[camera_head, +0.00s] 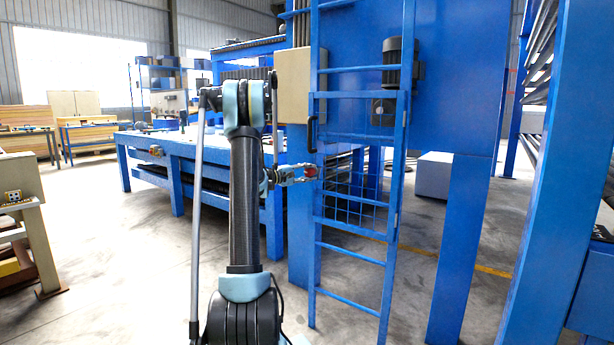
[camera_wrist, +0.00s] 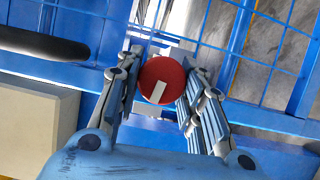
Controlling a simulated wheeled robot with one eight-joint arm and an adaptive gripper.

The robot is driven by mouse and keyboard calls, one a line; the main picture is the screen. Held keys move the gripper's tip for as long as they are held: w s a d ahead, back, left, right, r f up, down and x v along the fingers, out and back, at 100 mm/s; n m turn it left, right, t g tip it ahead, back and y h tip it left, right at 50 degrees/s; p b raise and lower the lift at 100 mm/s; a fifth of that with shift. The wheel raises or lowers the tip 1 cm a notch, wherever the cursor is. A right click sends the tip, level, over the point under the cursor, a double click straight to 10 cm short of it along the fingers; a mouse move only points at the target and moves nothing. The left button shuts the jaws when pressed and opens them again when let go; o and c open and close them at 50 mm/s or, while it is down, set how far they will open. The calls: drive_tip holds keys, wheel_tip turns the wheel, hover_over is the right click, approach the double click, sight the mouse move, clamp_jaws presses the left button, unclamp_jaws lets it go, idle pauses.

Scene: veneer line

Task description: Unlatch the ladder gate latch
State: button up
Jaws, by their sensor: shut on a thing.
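The latch has a red round knob (camera_head: 311,171) with a white stripe on its face. It is on the left side of the blue ladder gate (camera_head: 350,210), at the ladder's left rail. In the wrist view the knob (camera_wrist: 153,84) sits between the two fingers of my gripper (camera_wrist: 161,70). My gripper (camera_head: 308,173) reaches in from the left in the head view and is shut on the knob. The white stripe is slanted in the wrist view. The latch body behind the knob is mostly hidden.
A black handle (camera_head: 311,134) is on the ladder frame above the knob; a dark bar (camera_wrist: 40,42) is at upper left in the wrist view. A beige box (camera_head: 294,86) hangs behind my arm. A blue workbench (camera_head: 180,150) stands left. Blue columns stand right.

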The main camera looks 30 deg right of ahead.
drive_tip(key=shift+w+f, duration=0.1)
drive_tip(key=o, duration=1.1)
drive_tip(key=a, duration=1.2)
drive_tip(key=shift+f, duration=0.15)
